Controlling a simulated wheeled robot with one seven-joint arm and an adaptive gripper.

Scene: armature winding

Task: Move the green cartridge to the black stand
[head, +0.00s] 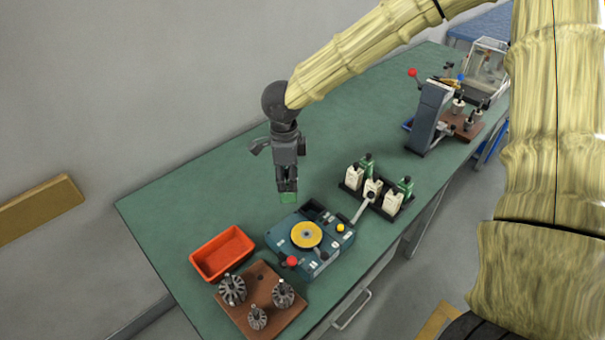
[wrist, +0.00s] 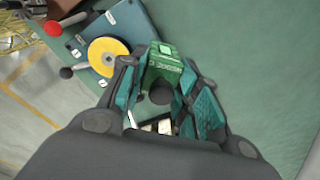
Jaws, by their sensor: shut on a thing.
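The green cartridge (head: 288,198) is between the fingertips of my gripper (head: 287,187), which is shut on it. It hangs behind the left back corner of the blue winding device; its height above the table is hard to tell. In the wrist view the green cartridge (wrist: 166,68) sits between the two fingers of my gripper (wrist: 158,84), with a round dark part at its near end. A black stand (head: 352,187) right of the device carries several white and green cartridges. In the wrist view, white pieces (wrist: 164,127) show partly between the fingers.
The blue device (head: 318,262) has a yellow disc (head: 306,235), a red knob and a lever reaching toward the black stand. A red-orange bin (head: 222,253) and a brown board (head: 285,318) with metal armatures stand front left. A grey machine (head: 428,115) stands back right.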

